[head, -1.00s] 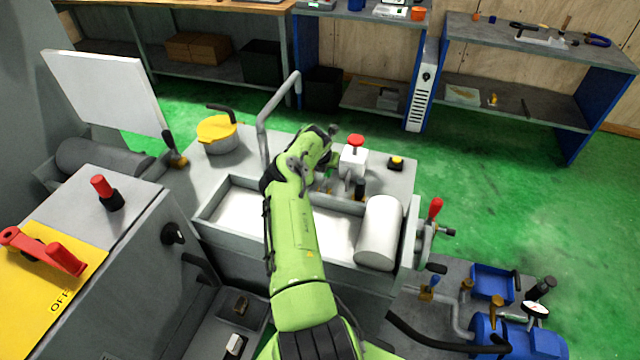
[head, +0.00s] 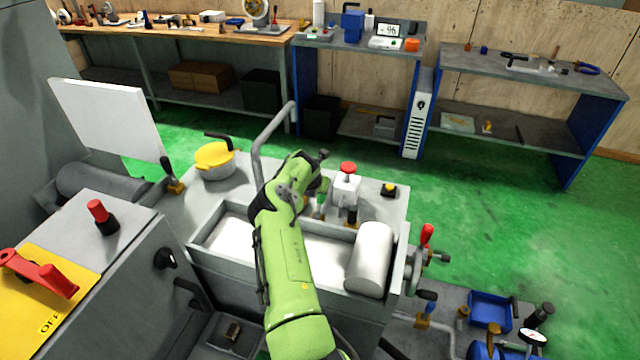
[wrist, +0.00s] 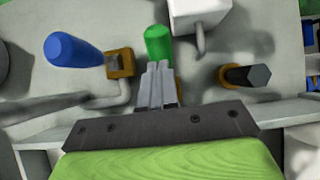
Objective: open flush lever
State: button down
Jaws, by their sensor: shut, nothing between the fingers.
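In the wrist view my gripper (wrist: 157,68) is shut and empty, its narrow fingers together. The fingertips are right at a green-handled lever (wrist: 157,42) and overlap its near end; whether they touch it I cannot tell. A blue-handled lever (wrist: 74,50) on a brass valve (wrist: 120,63) with a grey pipe is to the left. No label shows which one is the flush lever. In the head view the green handle (head: 321,198) shows just right of my arm's end, above the grinder's deck. My fingers are largely hidden there by my arm.
A white block (head: 345,190) with a red knob stands right of the green lever. A black knob on brass (wrist: 248,76) is right of my fingers. A bent grey pipe (head: 257,150) rises behind my arm. A white cylinder (head: 371,258) lies at the trough's right end.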

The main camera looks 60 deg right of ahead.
jog(key=d+r+v, duration=0.1)
jog(key=v, duration=0.9)
jog(key=shift+d+r, duration=0.2)
jog(key=shift+r, duration=0.05)
